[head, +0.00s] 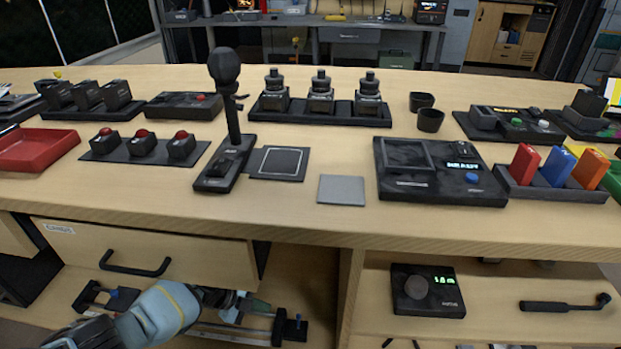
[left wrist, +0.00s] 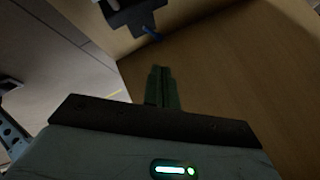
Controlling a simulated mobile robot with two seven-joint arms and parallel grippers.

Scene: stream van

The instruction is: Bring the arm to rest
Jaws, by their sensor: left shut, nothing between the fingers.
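My left arm (head: 165,310) comes in low at the left, below the worktop and in front of the lower shelf. My left gripper (head: 245,302) is at the open shelf space under the drawer, small and partly hidden in the head view. In the left wrist view its two green fingers (left wrist: 162,88) are together with nothing between them. A dark slider rail with blue-knobbed ends (head: 290,326) lies on the shelf close to the gripper. My right gripper is not in view.
A drawer (head: 200,262) with a black handle (head: 135,267) is above my left arm. The worktop (head: 300,225) above holds a microphone on a stand (head: 225,75), a red tray (head: 38,148) and several control boxes. A dial box (head: 428,292) sits on the right shelf.

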